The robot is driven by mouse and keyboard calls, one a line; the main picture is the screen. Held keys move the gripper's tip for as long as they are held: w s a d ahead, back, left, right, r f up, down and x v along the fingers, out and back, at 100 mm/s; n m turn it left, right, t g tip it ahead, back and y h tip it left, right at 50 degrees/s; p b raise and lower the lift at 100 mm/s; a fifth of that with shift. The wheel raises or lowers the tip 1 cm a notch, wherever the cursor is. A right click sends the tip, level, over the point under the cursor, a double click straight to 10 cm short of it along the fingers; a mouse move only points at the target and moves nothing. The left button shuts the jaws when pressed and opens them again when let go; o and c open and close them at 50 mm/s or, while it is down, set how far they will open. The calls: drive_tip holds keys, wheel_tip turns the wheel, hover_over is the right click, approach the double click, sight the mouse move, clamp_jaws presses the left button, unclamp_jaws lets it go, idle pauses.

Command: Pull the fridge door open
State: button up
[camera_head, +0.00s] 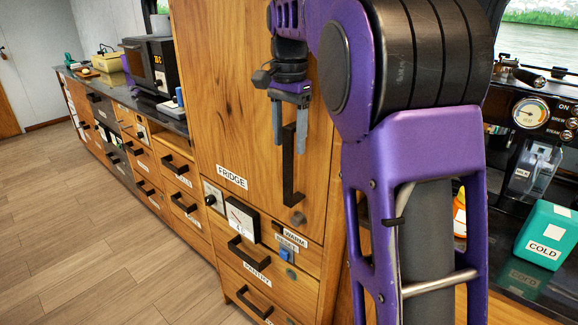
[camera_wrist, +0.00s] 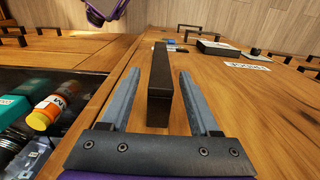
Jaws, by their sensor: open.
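The wooden fridge door (camera_head: 251,100) has a FRIDGE label and looks shut in the head view. Its long black vertical handle (camera_head: 290,178) is near the door's right edge. My gripper (camera_head: 290,143) is at the upper part of the handle, its fingers pointing down in the picture. In the wrist view, the handle (camera_wrist: 159,88) shows between the two open fingers of my gripper (camera_wrist: 159,72), with a visible gap on each side. Nothing is gripped. I cannot tell how deep the handle sits between the fingers. My purple arm hides what lies right of the door.
Drawers with black handles (camera_head: 248,252) and a panel with a dial (camera_head: 241,218) are below the door. A counter with a microwave (camera_head: 150,66) runs left. A teal COLD box (camera_head: 546,235) stands at right. The wood floor (camera_head: 90,200) at left is clear.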

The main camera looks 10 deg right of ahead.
wheel_tip(320, 180, down, 5)
drive_tip(key=shift+f+b, duration=0.2)
drive_tip(key=shift+b, duration=0.25)
clamp_jaws()
idle(1.2)
